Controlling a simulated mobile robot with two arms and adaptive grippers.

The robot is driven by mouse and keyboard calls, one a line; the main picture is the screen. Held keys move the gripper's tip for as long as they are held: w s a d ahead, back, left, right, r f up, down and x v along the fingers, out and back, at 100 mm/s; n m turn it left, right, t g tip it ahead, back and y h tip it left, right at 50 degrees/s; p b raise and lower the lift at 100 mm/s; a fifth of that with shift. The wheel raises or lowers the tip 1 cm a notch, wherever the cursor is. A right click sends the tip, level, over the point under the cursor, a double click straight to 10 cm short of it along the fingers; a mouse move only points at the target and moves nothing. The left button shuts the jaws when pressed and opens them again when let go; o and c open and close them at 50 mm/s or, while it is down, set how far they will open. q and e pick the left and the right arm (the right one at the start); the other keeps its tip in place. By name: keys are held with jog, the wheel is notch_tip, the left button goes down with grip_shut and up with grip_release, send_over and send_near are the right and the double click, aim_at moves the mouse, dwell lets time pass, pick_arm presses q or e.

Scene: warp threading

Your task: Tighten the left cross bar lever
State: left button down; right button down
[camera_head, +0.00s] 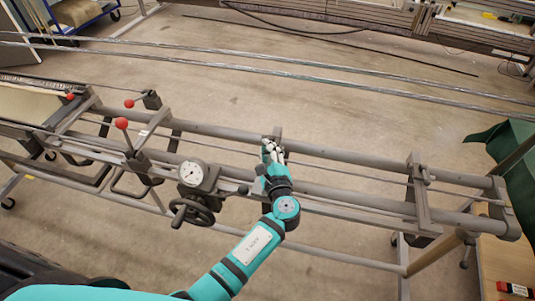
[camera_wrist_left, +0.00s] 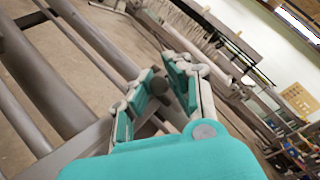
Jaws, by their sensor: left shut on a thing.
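My left gripper (camera_head: 270,148) is at the bracket (camera_head: 278,157) on the grey rails, near the middle of the head view. In the left wrist view my left gripper (camera_wrist_left: 165,82) has its two fingers closed around a dark lever knob (camera_wrist_left: 159,86). The fingers hide most of the knob, and the lever below it is hard to make out. In the head view the hand covers that lever. My right gripper is in neither view.
Red-knobbed levers (camera_head: 121,123) stand at the left end of the rails. A gauge (camera_head: 191,173) and a handwheel (camera_head: 194,211) sit left of my forearm. Another bracket (camera_head: 419,195) stands to the right.

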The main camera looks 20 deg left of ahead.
pick_arm(q)
jog(key=shift+s+a+f, duration=0.1)
jog(key=shift+f, duration=0.1)
jog(key=c, duration=1.2)
grip_release()
jog(key=v, duration=1.2)
jog(key=shift+r, duration=0.1)
